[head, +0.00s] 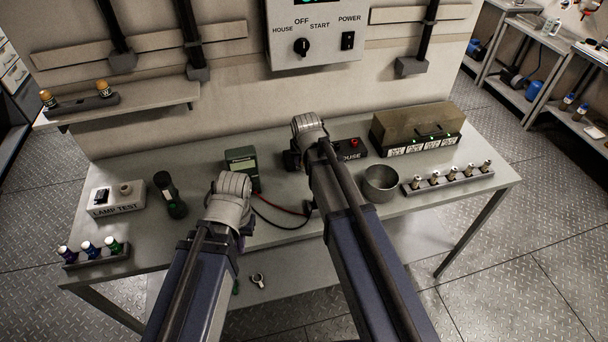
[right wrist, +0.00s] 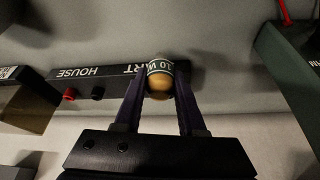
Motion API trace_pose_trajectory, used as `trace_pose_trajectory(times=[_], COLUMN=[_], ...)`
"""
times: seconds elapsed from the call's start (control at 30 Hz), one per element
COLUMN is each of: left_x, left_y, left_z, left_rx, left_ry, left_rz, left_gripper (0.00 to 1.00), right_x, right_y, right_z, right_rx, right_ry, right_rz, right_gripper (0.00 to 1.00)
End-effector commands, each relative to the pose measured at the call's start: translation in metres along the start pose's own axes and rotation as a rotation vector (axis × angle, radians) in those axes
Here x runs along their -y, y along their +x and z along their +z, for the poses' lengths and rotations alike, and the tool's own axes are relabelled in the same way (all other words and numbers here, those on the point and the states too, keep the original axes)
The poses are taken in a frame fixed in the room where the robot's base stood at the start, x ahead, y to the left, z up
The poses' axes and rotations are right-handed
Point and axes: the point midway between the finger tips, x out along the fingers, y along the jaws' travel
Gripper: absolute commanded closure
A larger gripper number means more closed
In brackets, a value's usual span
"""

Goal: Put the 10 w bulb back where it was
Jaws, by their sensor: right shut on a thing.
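My right gripper (right wrist: 160,88) is shut on the 10 W bulb (right wrist: 160,79), which has an amber dome and a pale band with dark lettering. The bulb is in front of the dark box (right wrist: 85,83) marked HOUSE and START, covering part of START; I cannot tell whether it touches it. In the head view my right wrist hides the bulb and part of this box (head: 350,148). A dark rack (head: 86,103) on the left wall shelf has an amber bulb (head: 103,88) at each end. My left gripper (head: 246,229) is low at the table's front, its fingers mostly hidden.
A lamp tester (head: 117,199), dark torch-like object (head: 170,194) and green meter (head: 241,160) with leads stand left. A metal cup (head: 380,184), small-bulb rack (head: 448,180) and clear-covered box (head: 417,132) stand right. A coloured-bulb rack (head: 97,257) is at front left.

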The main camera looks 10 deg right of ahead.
Motion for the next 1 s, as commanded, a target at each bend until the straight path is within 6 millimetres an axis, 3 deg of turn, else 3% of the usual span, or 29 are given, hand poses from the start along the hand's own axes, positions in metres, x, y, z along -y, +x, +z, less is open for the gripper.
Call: trace_pose_trajectory(times=[0.17,0.47,0.9,0.93,1.0], left_x=[0.000,-0.004,-0.004,-0.004,-0.004], left_y=[0.004,0.037,0.041,0.040,0.039], left_z=[0.000,-0.002,-0.002,-0.002,-0.002], left_rx=[0.000,0.000,0.000,0.000,0.000], left_ry=[0.000,0.000,0.000,0.000,0.000], left_rz=[0.000,0.000,0.000,0.000,0.000], left_gripper=[1.00,1.00,1.00,1.00,1.00], right_x=[0.000,0.000,0.000,0.000,0.000], right_y=[0.004,0.035,0.038,0.037,0.036], right_z=[0.002,0.015,0.016,0.015,0.015], right_rx=[0.000,0.000,0.000,0.000,0.000], right_ry=[0.000,0.000,0.000,0.000,0.000], right_rz=[0.000,0.000,0.000,0.000,0.000], right_gripper=[1.00,1.00,1.00,0.58,0.51])
